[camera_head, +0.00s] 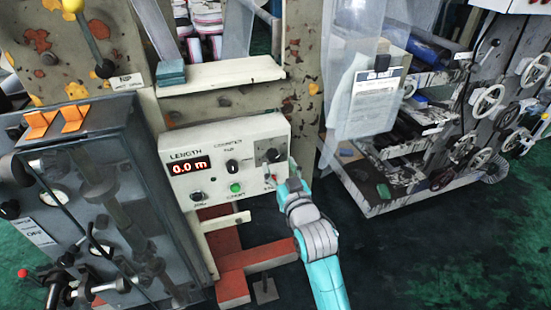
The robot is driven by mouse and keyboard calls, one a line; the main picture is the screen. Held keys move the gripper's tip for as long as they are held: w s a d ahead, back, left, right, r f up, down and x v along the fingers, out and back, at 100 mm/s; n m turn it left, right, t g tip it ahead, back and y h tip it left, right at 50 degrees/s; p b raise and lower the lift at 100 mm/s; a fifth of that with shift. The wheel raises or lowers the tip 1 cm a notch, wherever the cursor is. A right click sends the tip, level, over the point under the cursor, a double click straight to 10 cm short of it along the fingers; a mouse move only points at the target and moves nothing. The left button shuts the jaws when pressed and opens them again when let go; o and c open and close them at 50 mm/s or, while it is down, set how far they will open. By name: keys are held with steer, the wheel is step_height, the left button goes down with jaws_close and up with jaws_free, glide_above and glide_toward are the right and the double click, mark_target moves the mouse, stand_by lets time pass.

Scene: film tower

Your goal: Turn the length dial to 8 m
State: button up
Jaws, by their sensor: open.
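A pale control box (226,160) marked LENGTH sits at the middle of the head view. Its red display (188,172) reads 0.0 m. A small dark knob (197,196) sits below the display; its label is too small to read, so I cannot tell if it is the length dial. Another black knob (232,166) is at the panel's middle, with a green button (236,188) under it. A dark knob (271,155) is at the panel's right. My gripper (287,186) is open at the box's lower right edge; its fingertips are small and contact is unclear.
A red beam (258,257) runs low below the box. A clear hanging sheet (355,80) and a rack with handwheels (488,102) stand at right. Dark floor is open at lower right.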

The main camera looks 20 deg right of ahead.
mark_target(275, 157)
steer(key=shift+w, duration=2.05)
steer(key=c, duration=1.1)
